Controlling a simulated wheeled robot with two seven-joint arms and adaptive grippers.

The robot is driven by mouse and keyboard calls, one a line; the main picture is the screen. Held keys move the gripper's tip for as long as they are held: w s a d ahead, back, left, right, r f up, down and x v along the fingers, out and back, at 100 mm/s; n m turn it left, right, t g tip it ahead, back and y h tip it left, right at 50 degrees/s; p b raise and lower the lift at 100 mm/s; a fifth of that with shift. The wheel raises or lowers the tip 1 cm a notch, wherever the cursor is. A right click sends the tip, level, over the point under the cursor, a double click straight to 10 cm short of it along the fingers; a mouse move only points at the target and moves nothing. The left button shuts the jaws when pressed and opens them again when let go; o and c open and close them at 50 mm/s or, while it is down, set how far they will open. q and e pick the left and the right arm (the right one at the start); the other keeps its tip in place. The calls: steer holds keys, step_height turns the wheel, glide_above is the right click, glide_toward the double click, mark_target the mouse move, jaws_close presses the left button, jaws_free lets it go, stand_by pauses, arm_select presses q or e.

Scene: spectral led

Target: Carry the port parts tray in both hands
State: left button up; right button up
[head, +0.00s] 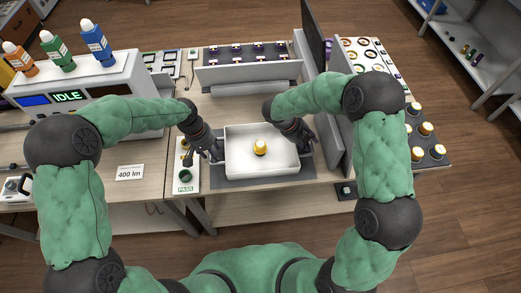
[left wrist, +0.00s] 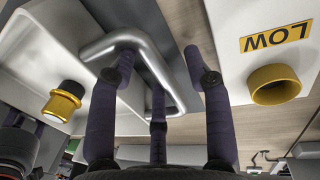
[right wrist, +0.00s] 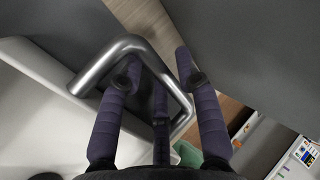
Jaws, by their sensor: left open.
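The white port parts tray (head: 262,175) sits on the bench, with one yellow-and-white part (head: 260,147) standing in it. That part also shows in the left wrist view (left wrist: 64,100). My left gripper (head: 214,155) is at the tray's left side. In the left wrist view its open fingers (left wrist: 158,66) straddle a bent metal handle (left wrist: 155,75). My right gripper (head: 304,137) is at the tray's right side. In the right wrist view its spread fingers (right wrist: 157,66) are on either side of the other metal handle (right wrist: 110,62). I see no firm grip on either handle.
A grey upright panel (head: 336,125) stands close on the right. Behind is a rack with purple parts (head: 243,52). A console reading IDLE (head: 68,97) stands at the left.

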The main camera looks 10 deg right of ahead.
arm_select(q)
steer(key=c, duration=0.7)
arm_select(e)
jaws_close()
arm_select(q)
jaws_close()
steer(key=shift+r, duration=0.1)
arm_select(e)
steer(key=shift+r, duration=0.1)
